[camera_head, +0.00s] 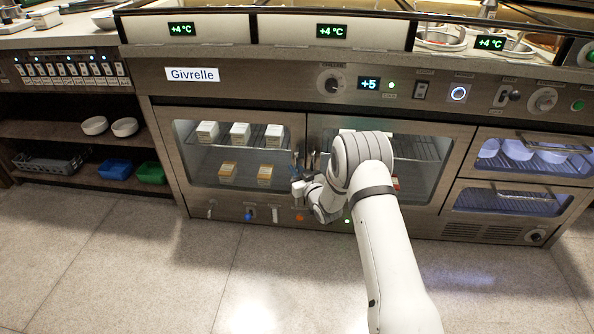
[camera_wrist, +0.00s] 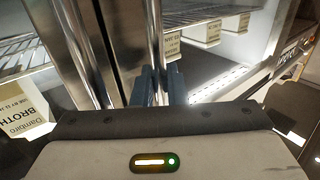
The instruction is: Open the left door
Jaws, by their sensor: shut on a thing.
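The left door (camera_head: 202,170) is a glass door in a steel frame on the lower front of the counter. It looks closed, with white and yellowish cartons on shelves behind its glass. My gripper (camera_head: 297,176) is at the door's right edge, near the middle seam. In the wrist view, the two dark fingers of my gripper (camera_wrist: 162,86) are closed around an upright metal bar (camera_wrist: 154,38), which looks like the left door's handle. The fingers hide part of that bar. My arm covers part of the right door (camera_head: 418,172).
Two drawers (camera_head: 530,158) with clear fronts are at the right. Open shelves (camera_head: 60,133) with bowls and blue and green trays are at the left. The tiled floor (camera_head: 150,270) in front is clear.

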